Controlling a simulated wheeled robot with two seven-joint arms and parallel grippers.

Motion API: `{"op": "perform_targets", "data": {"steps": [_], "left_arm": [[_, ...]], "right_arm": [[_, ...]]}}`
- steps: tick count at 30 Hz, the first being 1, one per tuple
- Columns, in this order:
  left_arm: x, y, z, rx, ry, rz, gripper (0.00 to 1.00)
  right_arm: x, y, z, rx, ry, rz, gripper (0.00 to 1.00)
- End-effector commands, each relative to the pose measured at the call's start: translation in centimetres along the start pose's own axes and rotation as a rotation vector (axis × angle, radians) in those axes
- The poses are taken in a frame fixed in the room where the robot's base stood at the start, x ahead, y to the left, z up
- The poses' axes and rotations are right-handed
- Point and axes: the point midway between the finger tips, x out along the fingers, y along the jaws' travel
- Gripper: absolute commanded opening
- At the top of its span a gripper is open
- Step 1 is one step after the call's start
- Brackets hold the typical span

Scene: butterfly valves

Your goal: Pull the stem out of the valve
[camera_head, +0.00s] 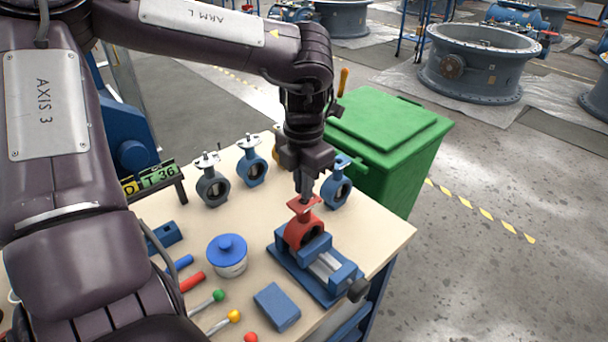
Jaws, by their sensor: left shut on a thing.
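A red butterfly valve (299,232) stands upright, held in the blue vise (318,268) near the right edge of the workbench. Its flat red top flange faces up. My left gripper (304,193) points straight down just above the flange. Its fingers are closed together at the valve's top, shut on the stem there; the stem itself is mostly hidden by the fingers. I cannot tell how far the stem stands out of the valve. My right gripper does not show.
Other valves, a grey one (212,186) and blue ones (251,168) (337,189), stand behind on the workbench (390,232). A blue-lidded tub (227,255), a blue block (277,307) and coloured-handled tools lie in front. A green bin (391,140) stands beyond the bench.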

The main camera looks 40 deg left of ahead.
Motion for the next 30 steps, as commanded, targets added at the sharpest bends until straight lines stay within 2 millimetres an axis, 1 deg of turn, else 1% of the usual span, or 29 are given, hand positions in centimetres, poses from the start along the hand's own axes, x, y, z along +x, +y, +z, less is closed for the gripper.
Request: {"op": "perform_targets", "data": {"steps": [1,30], "left_arm": [[-0.36,0.09,0.21,-0.001,-0.008,0.004,0.00],[-1.24,0.08,0.23,-0.001,-0.008,0.003,0.00]], "right_arm": [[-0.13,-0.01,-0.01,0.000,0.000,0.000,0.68],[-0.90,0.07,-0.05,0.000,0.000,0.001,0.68]]}}
